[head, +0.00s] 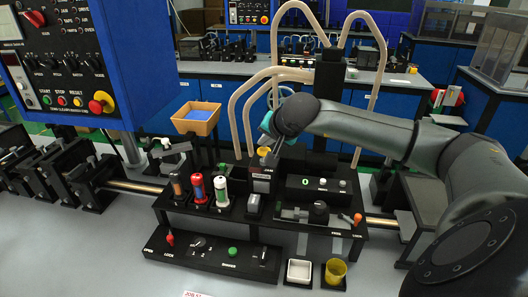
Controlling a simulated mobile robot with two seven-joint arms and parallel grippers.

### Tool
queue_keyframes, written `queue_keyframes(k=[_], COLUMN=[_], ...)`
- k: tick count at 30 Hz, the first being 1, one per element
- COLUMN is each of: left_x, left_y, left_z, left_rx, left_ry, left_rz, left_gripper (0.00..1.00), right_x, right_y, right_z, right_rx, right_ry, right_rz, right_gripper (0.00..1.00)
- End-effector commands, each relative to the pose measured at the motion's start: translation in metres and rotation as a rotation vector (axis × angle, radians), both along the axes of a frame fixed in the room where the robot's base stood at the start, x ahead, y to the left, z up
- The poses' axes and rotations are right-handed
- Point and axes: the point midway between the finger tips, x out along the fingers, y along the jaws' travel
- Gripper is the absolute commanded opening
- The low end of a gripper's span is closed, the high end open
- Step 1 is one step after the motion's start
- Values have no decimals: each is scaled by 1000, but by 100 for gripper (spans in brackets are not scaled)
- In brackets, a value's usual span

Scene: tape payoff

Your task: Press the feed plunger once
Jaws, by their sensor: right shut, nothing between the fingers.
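My right gripper (268,157) comes in from the right over the middle of the black fixture (180,206). Its fingers are shut and empty, pointing down just above a small dark block (262,174) with a pale label. I cannot tell whether they touch it. A grey-topped block (253,204) stands just in front of that. No part is clearly readable as the feed plunger. A dark box (318,187) with a green mark and two pale knobs sits right of the gripper. My left gripper is not in view.
Brown, red-blue and white-green cylinders (221,191) stand left of the gripper. A front panel (210,256) carries a red lever and green button. A white tray (299,271) and yellow cup (335,271) lie in front. Beige hoses (236,115) arch behind.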

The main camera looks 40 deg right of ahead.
Motion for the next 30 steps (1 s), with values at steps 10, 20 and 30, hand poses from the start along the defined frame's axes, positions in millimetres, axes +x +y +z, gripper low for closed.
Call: queue_keyframes(k=[10,20,30], left_x=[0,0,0], left_y=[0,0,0], left_z=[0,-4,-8], left_rx=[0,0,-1], left_ry=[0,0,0], left_rz=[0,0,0], left_gripper=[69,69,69], right_x=[0,0,0], right_y=[0,0,0], right_z=[1,-3,-7], right_rx=[-1,-1,0], right_ry=[-1,-1,0], right_rz=[-1,-1,0], right_gripper=[0,0,0])
